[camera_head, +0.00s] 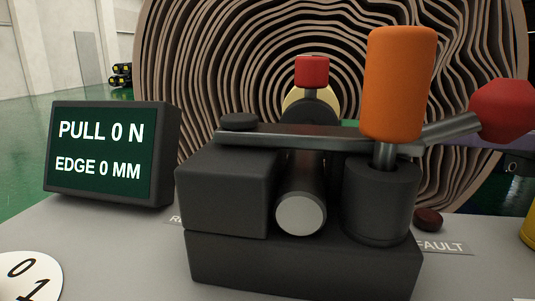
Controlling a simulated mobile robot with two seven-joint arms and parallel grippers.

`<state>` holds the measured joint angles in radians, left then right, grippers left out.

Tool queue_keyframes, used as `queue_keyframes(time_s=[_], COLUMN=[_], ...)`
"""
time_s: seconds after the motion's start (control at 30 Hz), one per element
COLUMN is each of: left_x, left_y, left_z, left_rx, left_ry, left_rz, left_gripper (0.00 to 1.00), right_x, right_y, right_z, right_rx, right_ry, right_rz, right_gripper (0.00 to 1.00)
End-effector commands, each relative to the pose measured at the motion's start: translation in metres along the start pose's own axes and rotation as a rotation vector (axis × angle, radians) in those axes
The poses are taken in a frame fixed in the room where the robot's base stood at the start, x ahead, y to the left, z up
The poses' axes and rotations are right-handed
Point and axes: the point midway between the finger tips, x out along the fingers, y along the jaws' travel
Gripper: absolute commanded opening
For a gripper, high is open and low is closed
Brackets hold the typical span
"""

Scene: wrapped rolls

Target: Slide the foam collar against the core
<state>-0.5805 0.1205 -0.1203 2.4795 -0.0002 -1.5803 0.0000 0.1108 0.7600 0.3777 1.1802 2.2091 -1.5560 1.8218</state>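A large roll (220,70) with wavy brown layers fills the back of the view. Near its middle a pale yellow ring (292,101) shows partly behind a dark round part; I cannot tell whether this is the foam collar or the core. A black mechanism (230,195) stands in front and hides the lower middle of the roll. It carries an upright orange cylinder handle (400,80), a flat dark lever (320,138) and a short metal cylinder (301,210) facing me. Neither of my grippers is in view.
A display (105,150) at the left reads "PULL 0 N" and "EDGE 0 MM". A dark red button (428,219) sits by a "FAULT" label (445,247). A round dial (30,277) lies front left on the grey panel.

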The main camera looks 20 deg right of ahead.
Motion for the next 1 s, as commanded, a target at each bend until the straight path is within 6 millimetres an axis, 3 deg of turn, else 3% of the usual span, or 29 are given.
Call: queue_keyframes(time_s=[0.17, 0.6, 1.0], left_x=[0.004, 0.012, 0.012], left_y=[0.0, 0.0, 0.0], left_z=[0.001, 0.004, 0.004], left_rx=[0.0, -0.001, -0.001], left_ry=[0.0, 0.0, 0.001], left_rz=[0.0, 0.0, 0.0], left_gripper=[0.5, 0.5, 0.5], right_x=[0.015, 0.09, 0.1], right_y=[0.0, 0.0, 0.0], right_z=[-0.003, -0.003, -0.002], right_rx=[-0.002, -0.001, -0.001], right_ry=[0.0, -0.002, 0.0], right_rz=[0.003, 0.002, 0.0], right_gripper=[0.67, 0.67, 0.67])
